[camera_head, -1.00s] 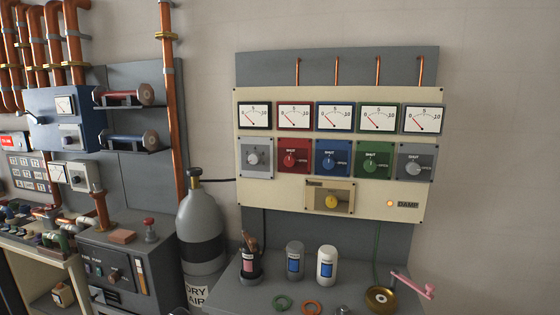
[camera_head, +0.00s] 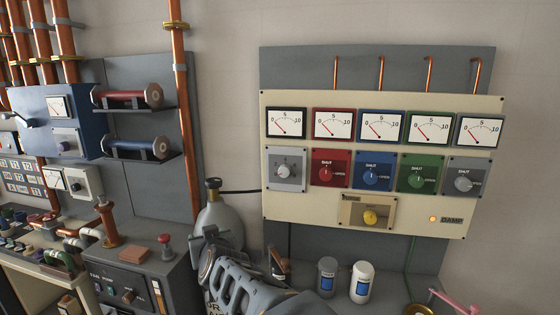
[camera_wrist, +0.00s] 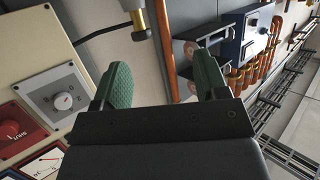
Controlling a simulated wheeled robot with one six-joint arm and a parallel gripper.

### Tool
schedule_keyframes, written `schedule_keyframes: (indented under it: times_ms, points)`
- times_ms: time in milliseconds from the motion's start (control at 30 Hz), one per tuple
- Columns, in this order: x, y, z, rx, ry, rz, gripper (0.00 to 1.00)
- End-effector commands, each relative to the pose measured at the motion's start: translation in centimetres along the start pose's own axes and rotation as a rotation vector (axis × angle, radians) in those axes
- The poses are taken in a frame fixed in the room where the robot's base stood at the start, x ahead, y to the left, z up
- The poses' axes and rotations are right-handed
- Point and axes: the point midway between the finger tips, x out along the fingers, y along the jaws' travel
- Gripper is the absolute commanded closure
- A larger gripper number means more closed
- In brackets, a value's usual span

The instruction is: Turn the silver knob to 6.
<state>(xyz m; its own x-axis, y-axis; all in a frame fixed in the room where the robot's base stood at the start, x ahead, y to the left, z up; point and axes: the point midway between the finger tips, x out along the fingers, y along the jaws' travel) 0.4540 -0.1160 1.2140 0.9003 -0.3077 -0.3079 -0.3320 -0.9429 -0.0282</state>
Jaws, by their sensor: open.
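A silver-grey knob (camera_head: 284,170) sits on a light grey plate at the left end of the cream panel's knob row. It also shows in the wrist view (camera_wrist: 63,101), turned sideways, with a scale around it too small to read. My arm reaches up from the bottom of the head view, below and left of the panel.
Red (camera_head: 325,174), blue (camera_head: 372,177) and green (camera_head: 418,180) knobs stand between the grey ones, with gauges above. A yellow knob (camera_head: 370,217) sits below. A gas cylinder (camera_head: 224,222) stands left of the panel, partly hidden by my arm. White (camera_head: 362,283) and grey (camera_head: 327,277) containers stand below.

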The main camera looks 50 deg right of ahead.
Motion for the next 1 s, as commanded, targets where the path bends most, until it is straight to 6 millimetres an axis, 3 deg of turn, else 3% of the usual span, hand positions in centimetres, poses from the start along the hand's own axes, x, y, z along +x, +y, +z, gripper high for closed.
schedule_keyframes:
  times_ms: [33, 100, 300, 433, 567, 1000]
  points:
    - [0.1, 2.5, -2.9, 0.010, 0.069, 0.099, 0.33]
    - [0.0, 5.9, -5.3, 0.018, 0.152, 0.245, 0.33]
    - [-1.8, 13.1, -8.7, 0.022, 0.261, 0.586, 0.33]
    - [-2.6, 15.4, -9.4, 0.020, 0.278, 0.704, 0.33]
    - [-2.1, 16.9, -9.8, 0.018, 0.281, 0.747, 0.33]
    - [3.5, 22.3, -11.8, 0.017, 0.281, 0.746, 0.33]
